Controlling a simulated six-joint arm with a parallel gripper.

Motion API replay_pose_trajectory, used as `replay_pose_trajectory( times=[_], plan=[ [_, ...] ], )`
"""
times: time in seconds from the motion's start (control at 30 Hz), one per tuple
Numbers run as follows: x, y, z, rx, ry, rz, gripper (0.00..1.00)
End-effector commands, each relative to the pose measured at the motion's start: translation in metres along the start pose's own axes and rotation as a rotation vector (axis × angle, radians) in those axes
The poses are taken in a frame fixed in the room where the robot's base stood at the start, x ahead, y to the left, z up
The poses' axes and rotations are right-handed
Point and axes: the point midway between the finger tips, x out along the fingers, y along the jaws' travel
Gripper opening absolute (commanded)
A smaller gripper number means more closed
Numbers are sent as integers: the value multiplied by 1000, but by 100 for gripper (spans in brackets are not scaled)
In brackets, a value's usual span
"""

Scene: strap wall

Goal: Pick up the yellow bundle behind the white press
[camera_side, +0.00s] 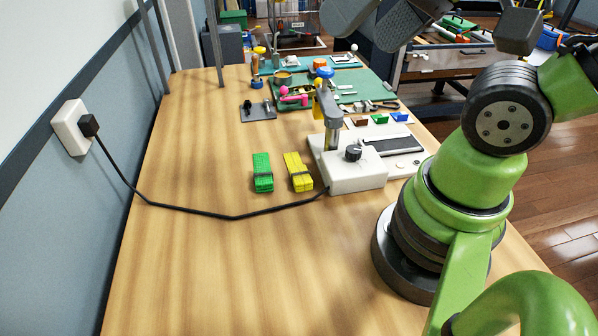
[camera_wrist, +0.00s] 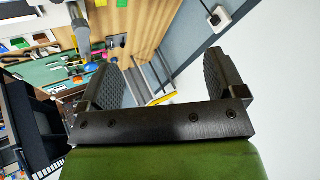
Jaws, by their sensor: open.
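The yellow bundle (camera_side: 298,172) lies on the wooden table just left of the white press (camera_side: 358,179) in the side view, with a dark band around its middle. A similar green bundle (camera_side: 263,173) lies to its left, with a small gap between them. In the wrist view, the yellow bundle (camera_wrist: 101,3) and the green bundle (camera_wrist: 122,3) are cut off at the top edge. My gripper (camera_wrist: 160,62) is open and empty in the wrist view, its two dark pads wide apart. It is well away from the yellow bundle.
A black cable (camera_side: 232,217) runs from the wall outlet (camera_side: 73,130) across the table to the press, in front of both bundles. Behind are a grey plate (camera_side: 258,111) and a green mat (camera_side: 350,90) with tools. The front left of the table is clear.

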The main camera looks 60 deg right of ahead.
Motion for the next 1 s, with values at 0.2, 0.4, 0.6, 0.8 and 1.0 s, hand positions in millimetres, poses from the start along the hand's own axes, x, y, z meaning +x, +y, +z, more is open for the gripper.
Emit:
replay_pose_trajectory(
  times=[0.2,0.4,0.6,0.8,1.0],
  plan=[
    [0,0,0,0,0,0,89],
    [12,2,-9,135,-35,40,89],
    [58,15,-34,600,-111,196,89],
    [121,39,-45,1115,-122,402,89],
    [184,70,-34,1566,-64,613,89]
  ],
)
